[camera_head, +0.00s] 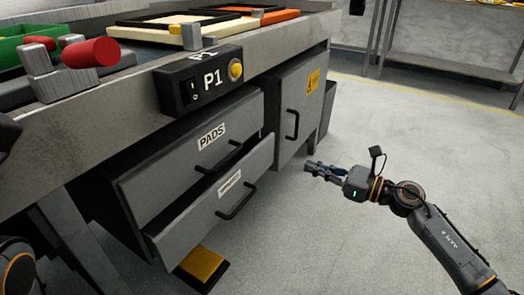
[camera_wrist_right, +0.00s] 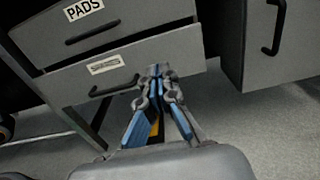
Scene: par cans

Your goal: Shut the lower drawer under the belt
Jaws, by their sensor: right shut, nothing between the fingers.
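The lower drawer (camera_head: 183,236) has a grey front, a small white label and a black bar handle (camera_head: 236,203). It stands partly open, its front farther out than the PADS drawer (camera_head: 160,170) above it. In the right wrist view the lower drawer front (camera_wrist_right: 72,86) lies ahead, with its handle left of the fingertips. My right gripper (camera_head: 308,167) is shut and empty, to the right of the drawer in the head view. In the wrist view its fingertips (camera_wrist_right: 158,70) overlap the drawer's right part; I cannot tell whether they touch. My left gripper is out of view.
A cabinet door (camera_head: 298,110) with a black handle is right of the drawers. Above are the bench edge and a P1 switch box (camera_head: 205,82). A yellow pedal (camera_head: 204,264) lies on the floor below. The floor right of the bench is open; a metal table stands behind.

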